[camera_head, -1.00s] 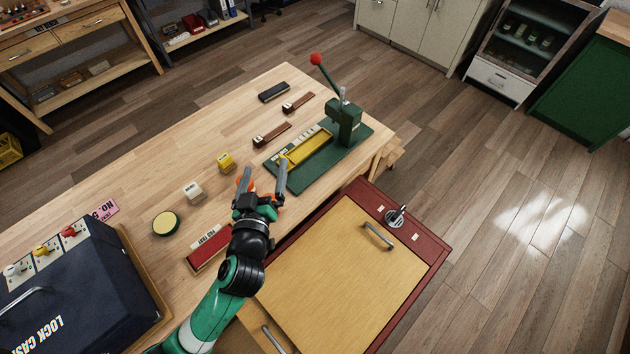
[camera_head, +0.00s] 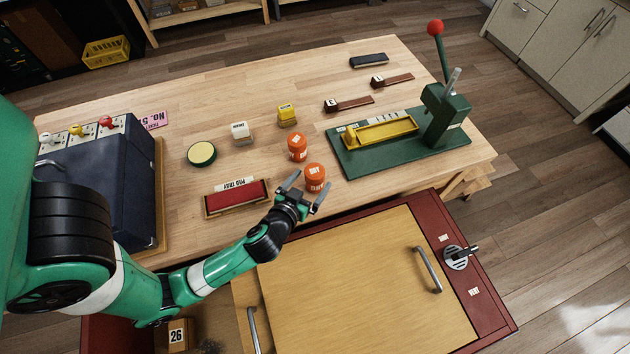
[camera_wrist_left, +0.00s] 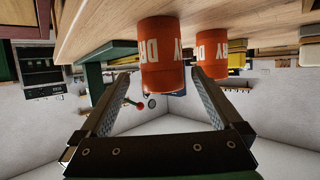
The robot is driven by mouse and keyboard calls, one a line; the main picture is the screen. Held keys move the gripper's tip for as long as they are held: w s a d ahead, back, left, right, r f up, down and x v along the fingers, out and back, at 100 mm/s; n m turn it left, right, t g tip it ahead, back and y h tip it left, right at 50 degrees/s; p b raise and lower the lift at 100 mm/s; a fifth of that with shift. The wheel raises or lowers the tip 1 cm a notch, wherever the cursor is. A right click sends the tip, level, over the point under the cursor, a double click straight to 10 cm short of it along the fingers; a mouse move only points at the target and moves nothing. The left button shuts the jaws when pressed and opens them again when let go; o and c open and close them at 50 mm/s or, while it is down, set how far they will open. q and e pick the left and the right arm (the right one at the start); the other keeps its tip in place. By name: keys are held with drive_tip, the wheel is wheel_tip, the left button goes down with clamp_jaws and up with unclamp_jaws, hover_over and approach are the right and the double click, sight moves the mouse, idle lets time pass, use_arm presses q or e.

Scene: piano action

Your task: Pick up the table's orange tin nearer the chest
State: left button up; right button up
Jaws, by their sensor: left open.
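Two orange tins with white lettering stand upright on the table. The one nearer the chest (camera_head: 315,176) is at the table's front edge; the other tin (camera_head: 297,147) stands just behind and left of it. My left gripper (camera_head: 310,188) is open and low at the table's front edge, its fingertips on either side of the nearer tin. In the left wrist view the nearer tin (camera_wrist_left: 160,62) shows large between the open fingers, with no clear contact. The farther tin (camera_wrist_left: 211,52) is beyond, near one fingertip. My right gripper does not show.
The wood-topped red chest (camera_head: 365,285) is below the table's front edge. A red pad tray (camera_head: 236,198) lies left of my gripper, and a green press (camera_head: 400,140) stands to the right. A yellow block (camera_head: 287,115) and white block (camera_head: 241,132) are behind.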

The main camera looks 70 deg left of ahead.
sight(319, 169)
use_arm(q)
drive_tip(key=shift+w+a+f, duration=0.25)
drive_tip(key=shift+w+a, duration=0.2)
drive_tip(key=shift+w, duration=0.1)
drive_tip(key=b+x, duration=0.1)
drive_tip(key=x, duration=0.4)
drive_tip(key=shift+a+r, duration=0.1)
drive_tip(key=shift+a, duration=0.15)
drive_tip(key=c, duration=1.5)
